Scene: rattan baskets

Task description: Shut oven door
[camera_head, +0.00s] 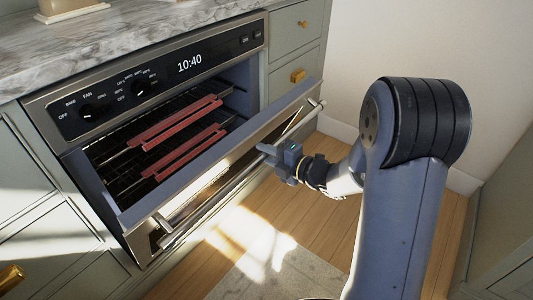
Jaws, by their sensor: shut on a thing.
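The oven (175,75) is built into the cabinets under a marble counter, with knobs and a clock reading 10:40. Its door (222,165) is hinged at the bottom and stands partly open, tilted outward. A metal handle bar (215,199) runs along the door's outer top edge. Inside, dark wire racks hold reddish strips (180,122). My gripper (270,153) is at the right part of the handle and is shut on it. The fingertips are small here, and their exact contact with the bar is partly hidden.
Drawers with brass knobs (298,76) stand right of the oven. A pale wall (400,40) is at the back right. Wooden floor (300,215) with a grey rug (275,275) lies in front. Grey cabinets are at the left.

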